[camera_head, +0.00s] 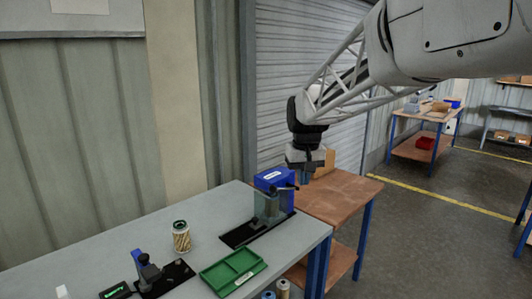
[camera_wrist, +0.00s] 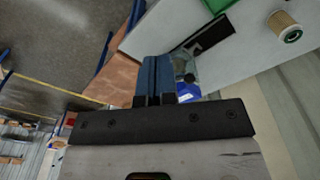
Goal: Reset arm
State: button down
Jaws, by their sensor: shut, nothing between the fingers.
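My gripper (camera_head: 304,178) hangs beneath the end of my arm, above the brown wooden table and beside the blue box. In the wrist view its blue fingers (camera_wrist: 155,75) lie together, with nothing between them. A filter cartridge (camera_head: 181,237), pale with a dark green top, stands upright on the grey bench, apart from my gripper. It also shows at the upper right of the wrist view (camera_wrist: 284,27). More cartridges (camera_head: 283,289) are partly cut off at the bottom edge of the head view.
The brown table (camera_head: 335,204) adjoins the bench. Open floor (camera_head: 430,235) lies to the right.

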jog(key=s+d+f, duration=0.2)
jog(key=s, duration=1)
jog(key=s+d+f+m+t, duration=0.1)
jog(key=s+d+f, duration=0.2)
jog(key=s, duration=0.9)
jog(key=s+d+f+m, duration=0.1)
jog(key=s+d+f, duration=0.1)
jog(key=s, duration=1)
jog(key=shift+s+d+f+t, duration=0.2)
jog(key=shift+d+f+t, duration=0.1)
jog(key=shift+d, duration=0.35)
